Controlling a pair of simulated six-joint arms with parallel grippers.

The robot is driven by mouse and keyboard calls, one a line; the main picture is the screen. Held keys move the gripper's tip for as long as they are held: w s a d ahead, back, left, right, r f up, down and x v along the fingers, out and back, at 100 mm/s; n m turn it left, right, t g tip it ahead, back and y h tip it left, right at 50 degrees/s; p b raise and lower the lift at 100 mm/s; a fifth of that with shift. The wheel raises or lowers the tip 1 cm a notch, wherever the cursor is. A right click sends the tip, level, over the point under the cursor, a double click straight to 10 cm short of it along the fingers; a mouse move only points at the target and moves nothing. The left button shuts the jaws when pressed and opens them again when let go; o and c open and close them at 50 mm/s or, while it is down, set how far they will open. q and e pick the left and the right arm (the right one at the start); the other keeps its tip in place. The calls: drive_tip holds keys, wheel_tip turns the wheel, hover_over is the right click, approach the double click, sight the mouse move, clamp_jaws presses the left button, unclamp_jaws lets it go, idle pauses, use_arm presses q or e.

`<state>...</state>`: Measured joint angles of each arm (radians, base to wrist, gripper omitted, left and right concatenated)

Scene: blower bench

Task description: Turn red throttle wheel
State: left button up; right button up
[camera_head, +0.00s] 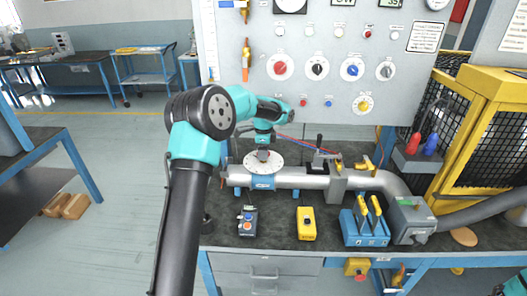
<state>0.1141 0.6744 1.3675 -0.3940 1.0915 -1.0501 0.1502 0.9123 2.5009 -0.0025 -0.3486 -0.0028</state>
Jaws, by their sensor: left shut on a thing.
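A white round dial plate (280,163) lies flat on top of the grey pipe (305,178) on the bench. My left gripper (263,156) points down at the middle of this plate and is shut on what looks like the throttle wheel there. The gripper hides most of the wheel, and I cannot make out its red colour or how far it is turned. A red knob (280,67) on a white disc sits apart on the upright panel. My right gripper is not in view.
A blue-red button box (247,222), a yellow box (306,224) and a blue box with yellow levers (364,228) stand along the bench front. A clamp (337,184) sits on the pipe. A yellow mesh cage (476,135) stands right.

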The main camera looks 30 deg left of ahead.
use_arm(q)
drive_tip(key=shift+n, duration=0.3)
drive_tip(key=n, duration=1)
drive_tip(key=shift+n, duration=0.3)
drive_tip(key=n, duration=0.3)
drive_tip(key=shift+n, duration=0.3)
drive_tip(key=n, duration=0.4)
drive_tip(key=shift+n, duration=2.3)
